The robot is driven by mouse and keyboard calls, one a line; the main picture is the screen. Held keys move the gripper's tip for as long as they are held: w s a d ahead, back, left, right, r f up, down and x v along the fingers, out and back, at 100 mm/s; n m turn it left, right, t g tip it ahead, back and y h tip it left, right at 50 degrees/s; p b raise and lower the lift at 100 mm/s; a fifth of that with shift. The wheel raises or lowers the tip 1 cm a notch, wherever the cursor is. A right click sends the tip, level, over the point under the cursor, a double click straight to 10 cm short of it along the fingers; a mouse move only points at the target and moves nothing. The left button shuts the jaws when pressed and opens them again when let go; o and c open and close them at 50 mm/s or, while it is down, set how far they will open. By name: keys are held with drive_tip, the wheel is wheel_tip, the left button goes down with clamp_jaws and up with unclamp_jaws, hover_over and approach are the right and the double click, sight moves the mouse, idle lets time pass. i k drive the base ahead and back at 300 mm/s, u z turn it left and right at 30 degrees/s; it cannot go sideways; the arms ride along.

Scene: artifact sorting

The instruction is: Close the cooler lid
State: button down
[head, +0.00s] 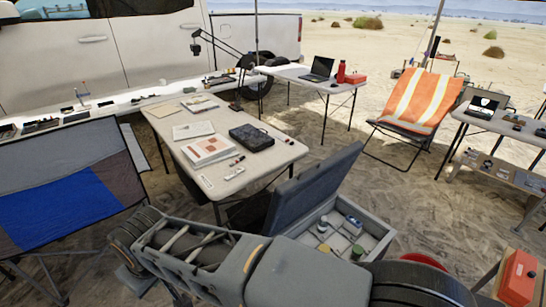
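The cooler (376,243) is a grey box at the lower middle of the head view, partly hidden behind my own arm. Its lid (318,187) stands open, raised steeply along the box's left side. The inside is exposed and holds several small items, among them a green-topped one (357,251) and a whitish one (323,225). My arm's grey links cross the foreground in front of the cooler. My gripper cannot be made out in this view, so its position relative to the lid does not show.
A folding table (190,168) with papers and a black case (251,137) stands behind the cooler. An orange-striped chair (415,100) is at the back right. A red box (519,277) sits at the lower right. Sandy ground (400,205) lies open right of the cooler.

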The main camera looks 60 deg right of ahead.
sight(292, 198)
drive_tip(key=z, duration=0.45)
drive_tip(key=i, duration=1.35)
drive_tip(key=z, duration=1.15)
drive_tip(key=i, duration=0.4)
drive_tip(key=z, duration=0.35)
